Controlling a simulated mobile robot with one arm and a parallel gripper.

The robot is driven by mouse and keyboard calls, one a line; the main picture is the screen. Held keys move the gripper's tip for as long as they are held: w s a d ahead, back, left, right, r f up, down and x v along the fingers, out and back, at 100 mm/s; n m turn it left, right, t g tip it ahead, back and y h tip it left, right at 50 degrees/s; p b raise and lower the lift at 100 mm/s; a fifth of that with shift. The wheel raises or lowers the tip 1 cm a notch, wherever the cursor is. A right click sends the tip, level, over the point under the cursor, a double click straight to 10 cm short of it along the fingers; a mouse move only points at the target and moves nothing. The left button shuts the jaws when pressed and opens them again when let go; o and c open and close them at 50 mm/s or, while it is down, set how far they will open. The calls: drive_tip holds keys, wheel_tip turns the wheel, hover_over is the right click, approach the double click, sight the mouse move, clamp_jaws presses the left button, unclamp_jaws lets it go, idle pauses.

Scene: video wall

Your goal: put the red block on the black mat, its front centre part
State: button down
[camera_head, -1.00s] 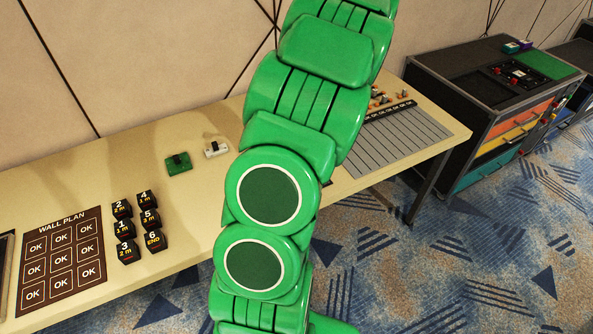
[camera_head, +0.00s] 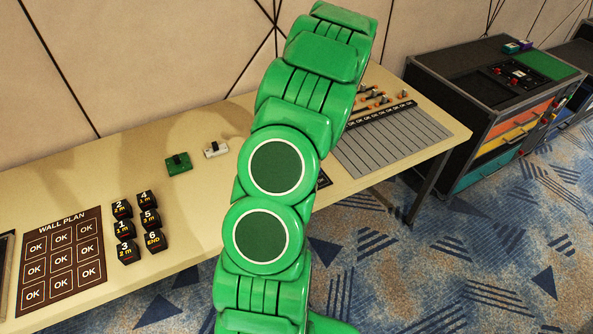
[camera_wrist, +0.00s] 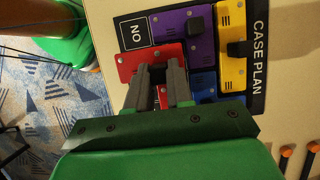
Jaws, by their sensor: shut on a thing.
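In the wrist view my gripper (camera_wrist: 159,74) is shut on the red block (camera_wrist: 127,64), over the black mat (camera_wrist: 258,55) marked CASE PLAN. The mat carries a purple block (camera_wrist: 199,49), a yellow block (camera_wrist: 231,72) and a blue block (camera_wrist: 204,84). The red block is beside the purple one, below a bare cell (camera_wrist: 137,33) marked OK. My fingers hide part of it, and I cannot tell whether it touches the mat. In the head view my arm hides the gripper and red block; only a corner of the mat (camera_head: 324,180) shows.
The cream table (camera_head: 190,215) bears a green block (camera_head: 178,163), a white block (camera_head: 215,149), several black numbered pieces (camera_head: 126,228) and the WALL PLAN board (camera_head: 62,258). A grey slotted panel (camera_head: 392,143) lies to the right, with orange-tipped tools (camera_head: 375,97) behind it.

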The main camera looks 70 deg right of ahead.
drive_tip(key=shift+d+f, duration=0.15)
drive_tip(key=shift+f, duration=1.5)
drive_tip(key=c, duration=1)
unclamp_jaws()
drive_tip(key=shift+f, duration=0.1)
drive_tip(key=v, duration=1.2)
